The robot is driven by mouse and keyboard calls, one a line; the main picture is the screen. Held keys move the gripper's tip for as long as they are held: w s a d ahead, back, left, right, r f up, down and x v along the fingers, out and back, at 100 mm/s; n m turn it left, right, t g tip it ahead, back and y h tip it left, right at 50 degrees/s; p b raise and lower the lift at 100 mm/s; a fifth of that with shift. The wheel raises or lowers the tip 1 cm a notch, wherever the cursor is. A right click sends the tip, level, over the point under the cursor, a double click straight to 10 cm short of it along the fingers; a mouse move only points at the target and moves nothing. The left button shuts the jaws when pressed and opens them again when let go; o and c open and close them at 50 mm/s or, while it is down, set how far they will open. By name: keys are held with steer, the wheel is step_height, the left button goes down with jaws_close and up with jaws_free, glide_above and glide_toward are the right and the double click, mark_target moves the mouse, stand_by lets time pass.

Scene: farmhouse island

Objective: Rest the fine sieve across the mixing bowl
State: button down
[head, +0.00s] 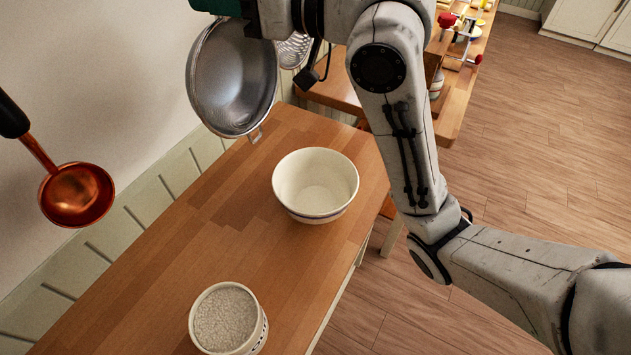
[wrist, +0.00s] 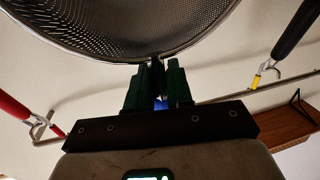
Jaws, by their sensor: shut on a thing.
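The fine sieve (head: 232,85) is a round metal mesh bowl, seen tilted on edge at the upper left of the head view. Its rim and mesh (wrist: 125,28) fill the top of the wrist view. My gripper (wrist: 158,82) has green fingers shut on the sieve at its near rim; in the head view only a bit of green shows at the top edge. The mixing bowl (head: 316,183) is cream with a dark band near its foot. It stands upright and empty on the wooden counter (head: 225,215), below and right of the sieve, apart from it.
A tub of white grains (head: 224,319) stands at the counter's near end. A copper ladle (head: 75,194) hangs at the left wall. In the wrist view, red-handled (wrist: 14,106) and dark-handled (wrist: 296,30) utensils hang from a rail. The counter between tub and bowl is clear.

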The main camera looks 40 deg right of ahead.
steer(key=s, duration=0.1)
steer(key=s+d+b, duration=0.1)
steer(key=s, duration=0.1)
steer(key=shift+s+d+f+b, duration=0.15)
steer(key=shift+f+b, duration=0.2)
steer(key=shift+f, duration=0.05)
steer(key=shift+s+d+r+b, duration=0.15)
steer(key=shift+s+d+b, duration=0.15)
steer(key=shift+b, duration=1.9)
steer(key=shift+s+a+f+b, duration=0.15)
steer(key=shift+s+b, duration=0.15)
steer(key=shift+b, duration=1.15)
steer(key=shift+s+d+f+b, duration=0.15)
steer(key=shift+s+b, duration=0.15)
steer(key=shift+b, duration=1.1)
steer(key=shift+a, duration=0.1)
